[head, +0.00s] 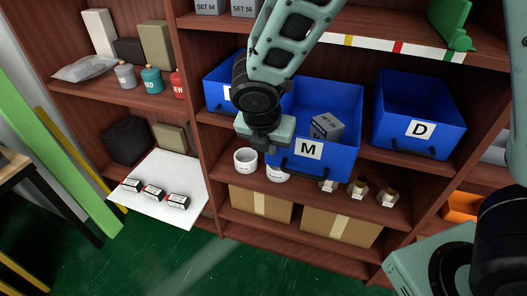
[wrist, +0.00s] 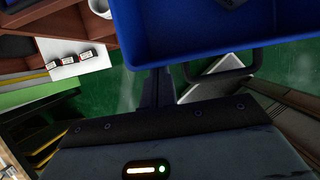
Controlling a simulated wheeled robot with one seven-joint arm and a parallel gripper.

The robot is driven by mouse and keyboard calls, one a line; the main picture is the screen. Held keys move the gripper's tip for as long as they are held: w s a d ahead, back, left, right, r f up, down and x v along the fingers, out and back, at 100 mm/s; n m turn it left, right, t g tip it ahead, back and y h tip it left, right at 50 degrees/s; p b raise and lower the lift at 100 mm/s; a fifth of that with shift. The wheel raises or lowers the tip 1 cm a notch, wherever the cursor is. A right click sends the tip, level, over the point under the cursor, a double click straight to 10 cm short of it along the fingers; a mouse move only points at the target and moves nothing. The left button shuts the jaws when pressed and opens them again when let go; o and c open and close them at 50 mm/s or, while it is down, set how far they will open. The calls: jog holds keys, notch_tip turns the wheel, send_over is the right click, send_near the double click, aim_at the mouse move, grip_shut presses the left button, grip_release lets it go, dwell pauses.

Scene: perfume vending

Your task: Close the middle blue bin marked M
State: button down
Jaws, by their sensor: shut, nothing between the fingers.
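The middle blue bin marked M (head: 340,162) juts forward out of the shelf, its open top showing a grey box (head: 327,127) inside. Its front carries a white M label and a dark handle. My gripper (head: 268,143) is at the left part of the bin's front and hides some of it. In the wrist view the blue bin (wrist: 215,38) fills the upper right, with its handle (wrist: 222,72) below the front. My gripper's fingers (wrist: 156,90) are shut and empty, just left of the handle; I cannot tell whether they touch the bin.
Another blue bin marked D (head: 420,128) is to the right, and a partly hidden blue bin (head: 218,88) is to the left. White cups (head: 245,160) and small bottles (head: 357,188) stand on the shelf below. A white board (head: 160,205) with small boxes is at left.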

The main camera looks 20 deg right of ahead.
jog(key=w+d+p, duration=0.2)
jog(key=w+d, duration=0.1)
jog(key=w, duration=0.1)
jog(key=w+d+p, duration=0.3)
jog(key=w, duration=0.2)
jog(key=w+d+p, duration=0.2)
jog(key=w+d, duration=0.2)
jog(key=w, duration=0.1)
jog(key=shift+d+p, duration=0.1)
jog(key=shift+p, duration=0.3)
jog(key=shift+r, duration=0.15)
jog(key=shift+r, duration=0.5)
jog(key=s+a+r+b, duration=0.2)
jog(key=s+a+b, duration=0.2)
jog(key=s+a, duration=0.55)
jog(key=s+a+r+m+g+y, duration=0.1)
jog(key=s+r+m, duration=0.3)
jog(key=s+m, duration=0.6)
jog(key=s+r+m+g+y, duration=0.2)
jog(key=s+r+m, duration=0.1)
jog(key=s+m, duration=0.8)
jog(key=s, duration=0.5)
jog(key=shift+s+a+r+g, duration=0.15)
jog(key=shift+a+r+g, duration=0.15)
jog(key=shift+a+r, duration=0.1)
